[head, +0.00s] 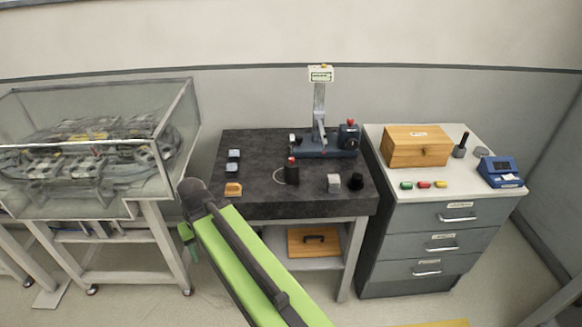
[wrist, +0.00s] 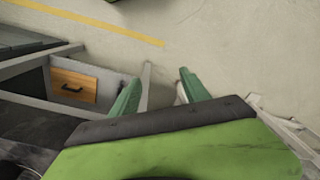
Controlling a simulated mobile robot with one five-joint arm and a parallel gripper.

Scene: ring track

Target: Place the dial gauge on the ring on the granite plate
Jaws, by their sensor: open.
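The dark granite plate (head: 255,150) tops the middle table in the head view. A thin pale ring outline (head: 279,175) shows on it, partly hidden by a black cylinder with a red top (head: 292,172). I cannot tell for certain which small item is the dial gauge. My gripper (wrist: 158,78) is open and empty in the wrist view, its two green fingers apart over the floor beside the table. In the head view my arm covers the table's front left corner, and only a bit of green shows past the arm's end.
A blue-based stand (head: 330,148) rises at the plate's back. Small blocks lie on the plate. A glass case (head: 90,140) stands left. The right cabinet (head: 425,215) carries a wooden box (head: 416,147) and a blue device (head: 500,172). A wooden case (head: 313,241) sits on the shelf below.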

